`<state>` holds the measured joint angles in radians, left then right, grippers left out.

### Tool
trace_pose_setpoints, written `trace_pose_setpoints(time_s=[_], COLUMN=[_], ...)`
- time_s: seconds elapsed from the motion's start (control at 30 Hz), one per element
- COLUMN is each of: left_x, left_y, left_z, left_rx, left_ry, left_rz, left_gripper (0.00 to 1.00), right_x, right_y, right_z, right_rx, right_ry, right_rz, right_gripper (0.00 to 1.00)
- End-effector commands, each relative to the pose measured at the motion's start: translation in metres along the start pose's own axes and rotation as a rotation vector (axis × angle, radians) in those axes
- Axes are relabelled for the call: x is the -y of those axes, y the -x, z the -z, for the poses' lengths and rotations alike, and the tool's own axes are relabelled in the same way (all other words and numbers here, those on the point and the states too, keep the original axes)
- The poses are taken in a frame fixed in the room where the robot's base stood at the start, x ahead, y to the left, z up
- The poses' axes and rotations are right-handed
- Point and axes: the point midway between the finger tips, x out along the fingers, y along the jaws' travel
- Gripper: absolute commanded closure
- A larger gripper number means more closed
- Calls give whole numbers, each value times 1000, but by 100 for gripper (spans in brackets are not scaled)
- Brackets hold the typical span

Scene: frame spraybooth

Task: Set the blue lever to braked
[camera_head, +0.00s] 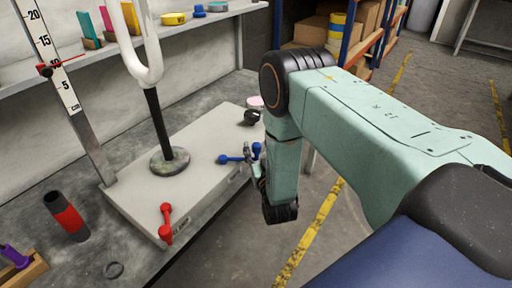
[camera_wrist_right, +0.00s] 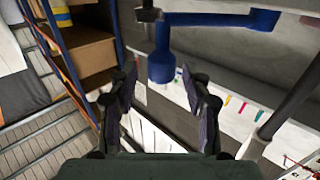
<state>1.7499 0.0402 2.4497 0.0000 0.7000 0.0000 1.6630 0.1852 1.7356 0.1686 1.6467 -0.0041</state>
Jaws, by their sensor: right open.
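The blue lever (camera_head: 236,158) sits on the right front edge of the pale grey base plate in the head view. One arm with a round knob points left; its other end is partly behind my right gripper (camera_head: 256,163). In the wrist view the blue lever (camera_wrist_right: 162,62) is large, its near knob between the two open fingertips of my right gripper (camera_wrist_right: 160,80). The fingers look apart from it, but I cannot tell the depth. The lever's marking is not readable. My left gripper is not in view.
A red lever (camera_head: 166,224) is on the plate's front left edge. A black knob (camera_head: 251,117) is on the far right edge. A black post on a round foot (camera_head: 170,160) stands mid-plate. A black-red cylinder (camera_head: 66,216) stands left. Shelving (camera_head: 355,35) is behind.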

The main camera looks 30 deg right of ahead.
Motion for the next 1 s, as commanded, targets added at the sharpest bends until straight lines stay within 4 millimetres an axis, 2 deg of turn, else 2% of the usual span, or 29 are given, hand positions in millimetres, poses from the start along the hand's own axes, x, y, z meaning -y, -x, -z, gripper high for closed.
trace_pose_setpoints(time_s=[0.17, 0.43, 1.0], left_x=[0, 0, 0], left_y=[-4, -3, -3], left_z=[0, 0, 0], left_rx=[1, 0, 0], left_ry=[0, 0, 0], left_rz=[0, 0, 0], left_gripper=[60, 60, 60], right_x=[1, 2, 2], right_y=[-14, -18, -17], right_z=[1, 1, 0], right_rx=[-2, 0, 0], right_ry=[0, 0, 0], right_rz=[2, 4, 4], right_gripper=[51, 51, 99])
